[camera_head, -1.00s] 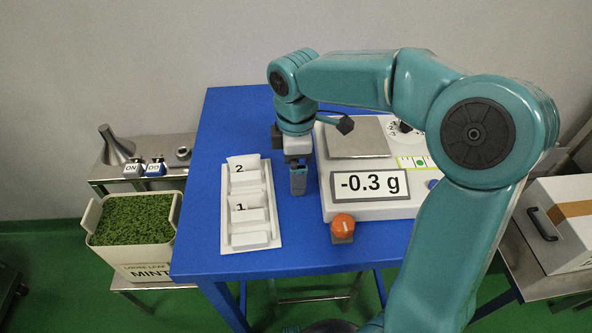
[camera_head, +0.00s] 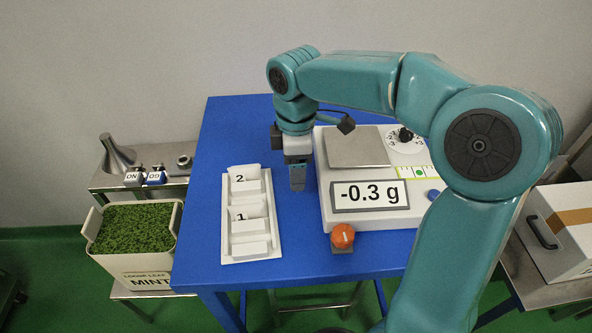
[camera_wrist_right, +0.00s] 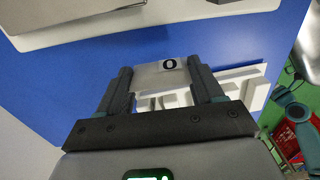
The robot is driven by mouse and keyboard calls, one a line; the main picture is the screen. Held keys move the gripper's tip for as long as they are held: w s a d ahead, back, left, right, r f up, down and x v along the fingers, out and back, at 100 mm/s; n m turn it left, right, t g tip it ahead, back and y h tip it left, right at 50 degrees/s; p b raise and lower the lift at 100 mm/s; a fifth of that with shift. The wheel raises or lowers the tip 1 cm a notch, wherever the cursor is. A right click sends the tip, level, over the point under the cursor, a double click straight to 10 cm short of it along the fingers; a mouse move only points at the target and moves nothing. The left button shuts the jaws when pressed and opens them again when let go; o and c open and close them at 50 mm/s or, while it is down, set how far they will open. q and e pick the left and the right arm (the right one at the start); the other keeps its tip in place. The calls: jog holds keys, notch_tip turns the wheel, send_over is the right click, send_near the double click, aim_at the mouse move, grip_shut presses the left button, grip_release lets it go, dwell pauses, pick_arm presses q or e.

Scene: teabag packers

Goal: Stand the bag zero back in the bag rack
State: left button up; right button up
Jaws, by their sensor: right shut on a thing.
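My right gripper (camera_head: 298,188) hangs fingers-down just right of the bag rack, between it and the scale. In the right wrist view the gripper (camera_wrist_right: 163,85) is shut on bag zero (camera_wrist_right: 150,76), a white packet with a "0" tag. The head view does not show the bag. The white bag rack (camera_head: 226,225) lies on the blue table, holding bags marked 2 (camera_head: 242,179) and 1 (camera_head: 245,212). White dividers show between and in front of them. The rack (camera_wrist_right: 258,92) also shows behind the fingers in the right wrist view. My left gripper is out of view.
The scale (camera_head: 325,205) reads -0.3 g, with an empty steel pan (camera_head: 357,147). A bin of mint (camera_head: 150,277) stands left of the table (camera_head: 205,260). Bare table lies between rack and scale.

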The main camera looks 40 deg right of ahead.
notch_tip(320, 180, up, 18)
jog(key=p, duration=0.5)
jog(key=shift+f, duration=0.2)
